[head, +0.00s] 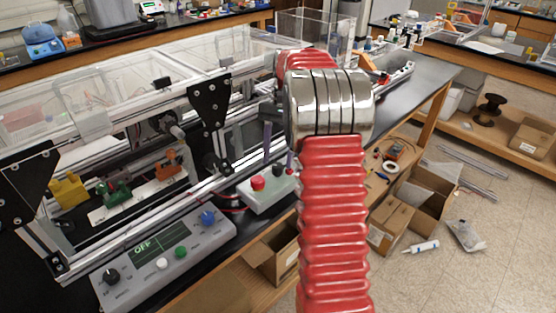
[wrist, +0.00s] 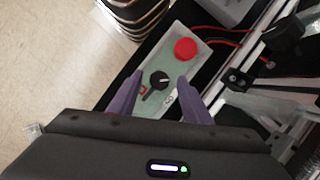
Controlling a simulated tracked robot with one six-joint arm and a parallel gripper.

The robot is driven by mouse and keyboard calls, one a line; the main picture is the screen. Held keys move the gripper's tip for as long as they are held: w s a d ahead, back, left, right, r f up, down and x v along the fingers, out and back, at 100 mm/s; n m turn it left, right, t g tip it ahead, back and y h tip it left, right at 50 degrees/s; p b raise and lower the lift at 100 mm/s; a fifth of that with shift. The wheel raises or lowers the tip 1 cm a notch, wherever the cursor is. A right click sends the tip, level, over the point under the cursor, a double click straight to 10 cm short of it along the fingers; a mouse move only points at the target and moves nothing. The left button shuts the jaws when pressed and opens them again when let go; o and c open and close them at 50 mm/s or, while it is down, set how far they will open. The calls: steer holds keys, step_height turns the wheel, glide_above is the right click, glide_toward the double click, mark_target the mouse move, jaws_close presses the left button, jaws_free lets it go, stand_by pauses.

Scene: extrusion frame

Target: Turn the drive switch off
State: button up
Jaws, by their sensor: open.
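A small pale control box (head: 262,200) sits at the bench's front edge in the head view, and it fills the middle of the wrist view (wrist: 178,66). It carries a red mushroom button (wrist: 185,49) and a black rotary knob (wrist: 160,79) with a light pointer mark; the knob seems to be the drive switch. My gripper (wrist: 160,80) is open, its purple fingers on either side of the knob in the wrist view. Whether they touch it I cannot tell. In the head view the fingers (head: 278,148) show above the box, partly hidden by my red-sleeved arm.
A larger grey panel (head: 165,262) with an "OFF" display, knobs and buttons stands left of the box. The aluminium extrusion frame (head: 150,216) runs behind both. Red wires leave the box beside the frame. Cardboard boxes (head: 390,222) stand lower right.

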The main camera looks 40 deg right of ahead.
mark_target(278, 163)
step_height(278, 163, up, 8)
stand_by(0.4)
steer(key=shift+w, duration=0.1)
stand_by(0.4)
